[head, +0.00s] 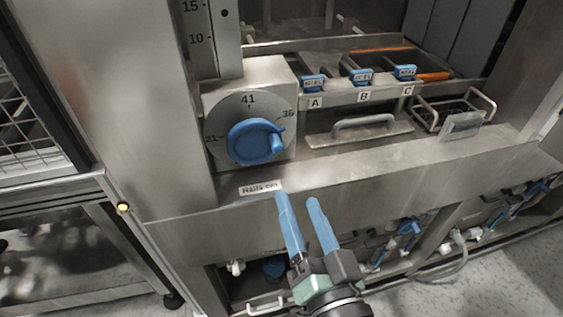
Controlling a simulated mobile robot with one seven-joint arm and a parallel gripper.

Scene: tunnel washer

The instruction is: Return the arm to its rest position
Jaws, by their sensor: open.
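My gripper (300,200) is in the lower middle of the head view, its two blue fingers apart and nothing between them. It points up toward the steel front panel (380,200) of the washer, and its left fingertip shows just below and right of a small white label (260,187). I cannot tell whether the fingers touch the panel. My arm comes in from the bottom edge, and most of it is out of view.
A blue dial knob (255,141) sits on a steel box at the left. Blue-tagged compartments A, B and C (363,96) lie behind a lid with a handle (363,126). A wire basket (452,110) stands at right. Pipes and blue valves (409,227) fill the space below.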

